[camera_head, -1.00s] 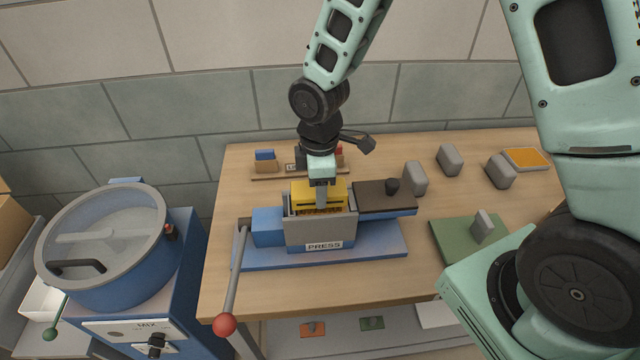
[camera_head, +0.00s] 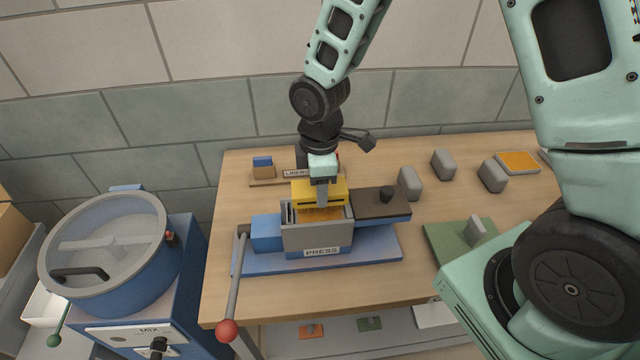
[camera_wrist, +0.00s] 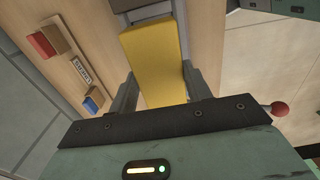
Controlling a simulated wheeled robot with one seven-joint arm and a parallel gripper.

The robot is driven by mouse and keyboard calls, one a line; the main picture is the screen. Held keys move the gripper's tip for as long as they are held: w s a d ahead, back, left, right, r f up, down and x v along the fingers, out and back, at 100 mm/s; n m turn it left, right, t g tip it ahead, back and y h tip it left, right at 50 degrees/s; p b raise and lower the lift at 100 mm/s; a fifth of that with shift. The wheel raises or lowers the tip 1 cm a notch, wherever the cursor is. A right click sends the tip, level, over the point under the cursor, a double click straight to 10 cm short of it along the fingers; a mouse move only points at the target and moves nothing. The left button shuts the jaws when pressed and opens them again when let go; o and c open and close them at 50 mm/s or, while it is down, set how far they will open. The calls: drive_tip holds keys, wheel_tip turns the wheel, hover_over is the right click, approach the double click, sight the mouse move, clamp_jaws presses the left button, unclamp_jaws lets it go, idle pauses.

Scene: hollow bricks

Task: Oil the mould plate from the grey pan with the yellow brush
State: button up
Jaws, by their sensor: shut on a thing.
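My gripper (camera_head: 321,193) is shut on the yellow brush (camera_head: 333,190), over the open grey box of the press (camera_head: 318,240). The brush's yellow block also fills the space between my fingers in the wrist view (camera_wrist: 155,60). Its orange-brown bristles (camera_head: 318,213) point down at the box mouth; their lower ends are hard to make out. The mould plate is not clearly visible; the box walls and brush hide the inside. The grey pan (camera_head: 502,158) with an orange surface lies at the back right of the bench.
The press has a dark sliding plate (camera_head: 372,205) with a knob to the right and a red-knobbed lever (camera_head: 228,328) at left front. Several grey blocks (camera_head: 443,165) stand between press and pan. A green board (camera_head: 447,240) lies at right. A blue mixer (camera_head: 110,260) stands left.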

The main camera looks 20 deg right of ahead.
drive_tip(key=shift+r+p, duration=2.1)
drive_tip(key=shift+r, duration=0.6)
drive_tip(key=shift+f, duration=0.1)
